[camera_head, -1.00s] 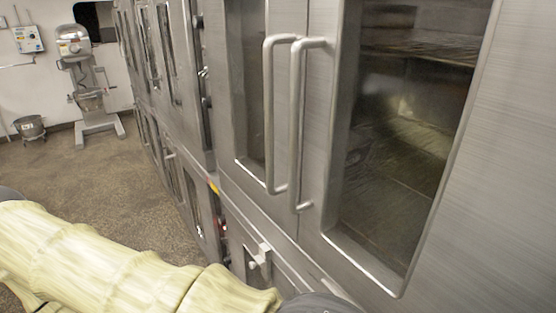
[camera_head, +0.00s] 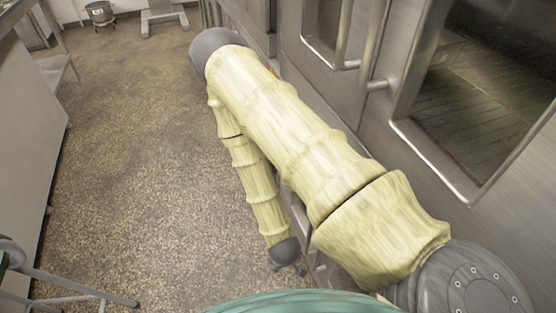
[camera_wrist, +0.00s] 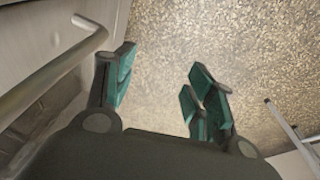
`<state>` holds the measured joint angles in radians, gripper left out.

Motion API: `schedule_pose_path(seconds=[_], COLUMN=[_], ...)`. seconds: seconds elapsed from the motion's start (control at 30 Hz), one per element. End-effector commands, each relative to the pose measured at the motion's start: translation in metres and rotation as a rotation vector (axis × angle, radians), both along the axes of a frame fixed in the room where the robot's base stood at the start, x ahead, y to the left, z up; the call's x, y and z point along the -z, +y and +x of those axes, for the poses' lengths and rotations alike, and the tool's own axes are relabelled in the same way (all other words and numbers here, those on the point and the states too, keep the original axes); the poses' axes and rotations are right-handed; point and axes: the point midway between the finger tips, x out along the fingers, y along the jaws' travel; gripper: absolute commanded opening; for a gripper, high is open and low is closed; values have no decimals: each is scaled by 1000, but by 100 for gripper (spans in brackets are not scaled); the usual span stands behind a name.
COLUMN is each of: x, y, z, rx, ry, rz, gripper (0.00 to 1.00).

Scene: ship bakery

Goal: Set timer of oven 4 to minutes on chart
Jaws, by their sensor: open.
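Steel ovens (camera_head: 385,105) with glass doors line the right side in the head view. No oven number can be read. No timer and no chart can be made out in either current view. My gripper (camera_wrist: 155,88) is open and empty in the wrist view, its teal-padded fingers apart above the speckled floor. A steel bar handle (camera_wrist: 55,75) on a steel front lies left of the fingers, apart from them. In the head view my arm stretches along the oven fronts and hides their lower part.
The speckled floor (camera_head: 130,170) is open left of my arm. A counter or cabinet (camera_head: 30,130) stands at the left edge. Thin metal legs (camera_head: 75,287) show at the lower left. A bucket (camera_head: 99,13) and a stand base (camera_head: 163,15) are at the far end.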

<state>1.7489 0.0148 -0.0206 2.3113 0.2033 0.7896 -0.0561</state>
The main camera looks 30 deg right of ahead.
Motion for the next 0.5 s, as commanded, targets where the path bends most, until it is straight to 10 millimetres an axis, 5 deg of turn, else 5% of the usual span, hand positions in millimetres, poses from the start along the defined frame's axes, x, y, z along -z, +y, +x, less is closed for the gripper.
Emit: schedule_pose_path(seconds=[0.03,0.1,0.5], x=[26,44,122], y=[-7,-18,-76], z=[18,40,158], rx=[13,32,153], ry=[-37,-85,-346], rz=[-26,-63,-271], gripper=[55,55,55])
